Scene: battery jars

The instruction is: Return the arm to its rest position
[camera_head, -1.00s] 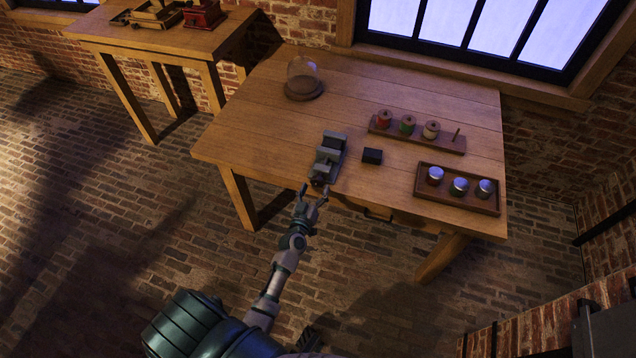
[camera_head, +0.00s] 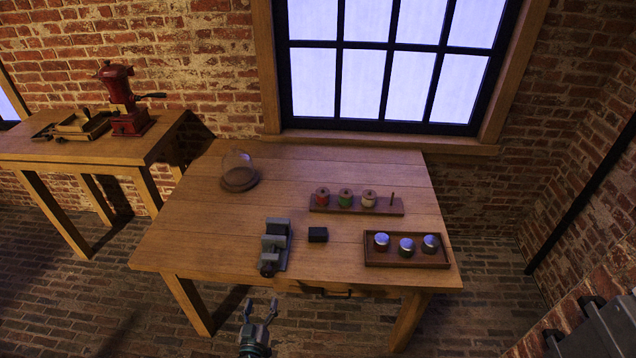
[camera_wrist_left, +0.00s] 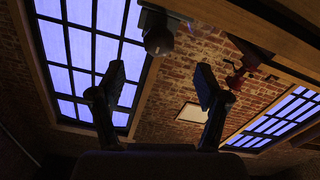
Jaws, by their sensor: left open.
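My left gripper (camera_head: 259,312) is open and empty in the head view. It is below and in front of the table's front edge, apart from the grey vise. In the left wrist view its two fingers (camera_wrist_left: 160,92) stand wide apart with nothing between them. My right gripper is in neither view. The grey vise (camera_head: 276,246) stands at the front left of the wooden table (camera_head: 200,238). A small black block (camera_head: 318,234) lies to the right of the vise.
A tray (camera_head: 406,262) holds three silver-topped jars. A rack (camera_head: 384,207) holds three spools and a bare peg. A glass dome (camera_head: 239,170) stands at the back left. A side table (camera_head: 150,145) bears a red grinder (camera_head: 122,95). Floor in front is free.

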